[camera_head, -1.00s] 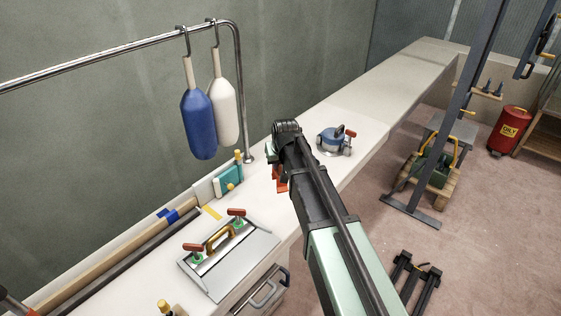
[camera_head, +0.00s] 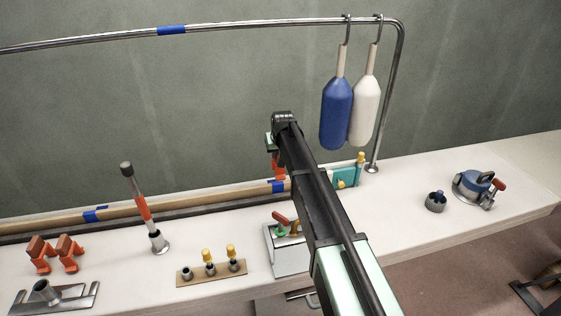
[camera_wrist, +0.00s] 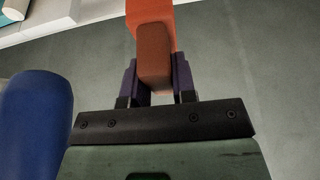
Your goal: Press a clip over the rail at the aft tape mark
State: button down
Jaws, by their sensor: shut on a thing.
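My gripper (camera_head: 276,150) is shut on an orange-red clip, which hangs below the jaws in the head view (camera_head: 280,169). In the wrist view the clip (camera_wrist: 153,52) sits between the dark fingers (camera_wrist: 155,82). Two similar clips (camera_head: 40,254) (camera_head: 70,252) stand on the bench at the left. A long wooden rail (camera_head: 165,206) lies along the back of the bench, with one blue tape mark (camera_head: 95,214) at left and another (camera_head: 277,187) just below the held clip. I cannot tell which mark is aft, nor whether the clip touches the rail.
A chrome tube (camera_head: 250,22) with blue tape arches above the bench; a blue fender (camera_head: 336,113) and a white fender (camera_head: 364,110) hang at its right. An upright tool (camera_head: 143,208), a peg board (camera_head: 212,272) and a grey plate fixture (camera_head: 288,258) stand in front of the rail.

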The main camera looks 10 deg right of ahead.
jog(key=shift+w+a, duration=0.1)
jog(key=shift+a, duration=0.05)
jog(key=shift+d+f, duration=0.2)
jog(key=shift+f, duration=0.15)
notch_tip(320, 180, down, 9)
jog(key=b, duration=0.9)
jog(key=shift+f+b, duration=1.2)
jog(key=shift+b, duration=0.3)
dwell(0.4)
jog(key=c, duration=0.9)
grip_release()
jog(key=shift+o, duration=0.3)
jog(key=p+v, duration=1.1)
jog(key=s+f+g, duration=0.1)
jog(key=s+g, duration=0.3)
jog(key=s, duration=3.2)
jog(key=shift+s+m+b, duration=0.3)
jog(key=shift+s, duration=0.1)
